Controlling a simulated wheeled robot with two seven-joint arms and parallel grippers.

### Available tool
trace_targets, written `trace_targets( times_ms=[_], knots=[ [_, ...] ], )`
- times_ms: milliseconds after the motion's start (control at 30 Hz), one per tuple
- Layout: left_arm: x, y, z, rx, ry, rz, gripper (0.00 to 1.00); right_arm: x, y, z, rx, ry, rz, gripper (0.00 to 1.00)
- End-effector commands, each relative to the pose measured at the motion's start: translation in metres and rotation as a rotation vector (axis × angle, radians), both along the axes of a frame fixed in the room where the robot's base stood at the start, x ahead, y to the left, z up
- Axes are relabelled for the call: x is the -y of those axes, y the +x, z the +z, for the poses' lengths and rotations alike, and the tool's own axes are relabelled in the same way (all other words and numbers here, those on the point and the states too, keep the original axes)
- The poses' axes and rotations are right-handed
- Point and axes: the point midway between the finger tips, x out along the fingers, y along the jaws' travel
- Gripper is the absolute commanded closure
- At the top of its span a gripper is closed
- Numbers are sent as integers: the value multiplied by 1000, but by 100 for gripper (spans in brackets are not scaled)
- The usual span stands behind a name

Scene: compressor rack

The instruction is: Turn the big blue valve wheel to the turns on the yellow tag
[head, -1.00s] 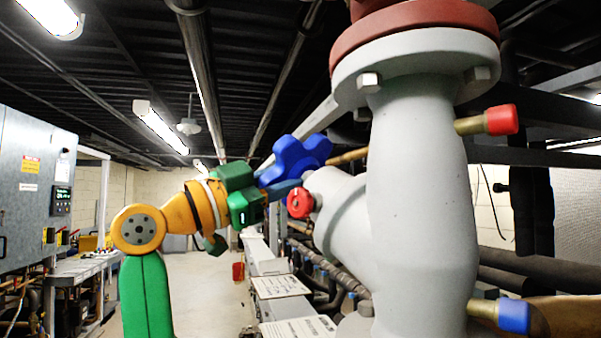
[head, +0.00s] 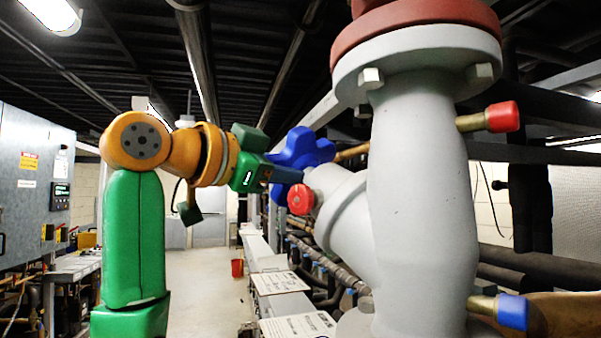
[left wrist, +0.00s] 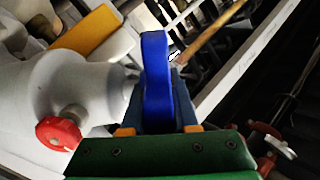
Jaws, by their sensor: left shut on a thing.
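The big blue valve wheel (head: 303,146) sits on the left side of the large grey valve body (head: 420,200). It also shows in the left wrist view (left wrist: 156,75) as a lobe standing upright between my fingers. My left gripper (head: 288,174) comes in from the left and is shut on the wheel's rim. In the left wrist view its fingers (left wrist: 158,108) lie on both sides of the lobe. A flat yellow piece (left wrist: 87,34) lies at the upper left there; I cannot read any writing on it. My right gripper is not in view.
A small red knob (head: 301,198) sits just below the wheel, close to my fingers. Red-capped (head: 502,117) and blue-capped (head: 513,313) stubs stick out of the valve's right side. A grey cabinet (head: 35,190) stands at far left.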

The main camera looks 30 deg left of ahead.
Motion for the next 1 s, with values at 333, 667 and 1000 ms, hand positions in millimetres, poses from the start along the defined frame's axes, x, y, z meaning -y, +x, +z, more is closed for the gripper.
trace_targets(
  times_ms=[333, 667, 1000],
  knots=[
    [2, -2, 5, -128, 28, 88, 100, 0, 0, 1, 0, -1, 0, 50],
    [2, -2, 6, -169, 38, 117, 100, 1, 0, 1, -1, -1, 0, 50],
    [2, -1, 7, -169, 39, 118, 100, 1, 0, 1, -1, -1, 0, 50]
  ],
)
